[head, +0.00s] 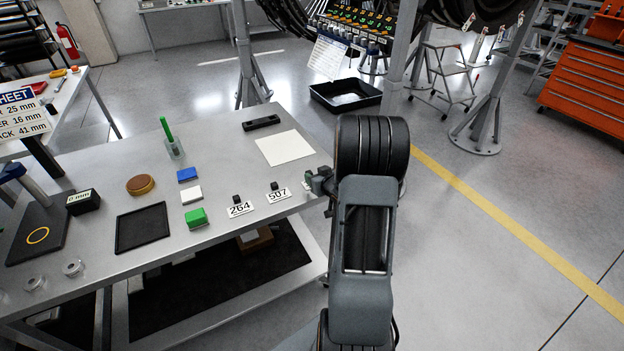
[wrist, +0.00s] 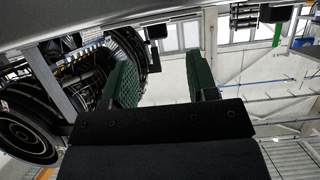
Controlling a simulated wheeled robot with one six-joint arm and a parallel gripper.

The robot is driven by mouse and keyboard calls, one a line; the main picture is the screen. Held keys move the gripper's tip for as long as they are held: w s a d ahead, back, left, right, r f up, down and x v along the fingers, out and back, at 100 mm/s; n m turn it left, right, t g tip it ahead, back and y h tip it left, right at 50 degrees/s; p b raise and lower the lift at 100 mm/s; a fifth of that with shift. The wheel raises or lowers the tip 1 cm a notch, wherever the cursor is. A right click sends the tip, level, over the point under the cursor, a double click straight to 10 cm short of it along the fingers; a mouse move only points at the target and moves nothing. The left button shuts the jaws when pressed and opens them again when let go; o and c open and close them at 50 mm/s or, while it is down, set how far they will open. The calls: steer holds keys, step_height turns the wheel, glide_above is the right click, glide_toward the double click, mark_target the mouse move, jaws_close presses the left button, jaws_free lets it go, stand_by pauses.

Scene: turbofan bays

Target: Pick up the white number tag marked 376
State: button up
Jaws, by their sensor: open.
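No tag reading 376 can be made out. In the head view my arm hides most of the gripper, close to the table's right edge.
The table (head: 105,185) also bears a white sheet (head: 285,148), a black tray (head: 142,228), a green block (head: 196,217), a blue block (head: 187,174) and a cup with a green stick (head: 174,148). A black floor bin (head: 346,95) stands beyond. Floor right of my arm is clear.

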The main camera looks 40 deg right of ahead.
mark_target(310, 172)
steer(key=shift+p+x, duration=0.45)
steer(key=shift+x, duration=2.25)
steer(key=shift+f, duration=0.1)
steer(key=shift+c, duration=0.2)
jaws_close()
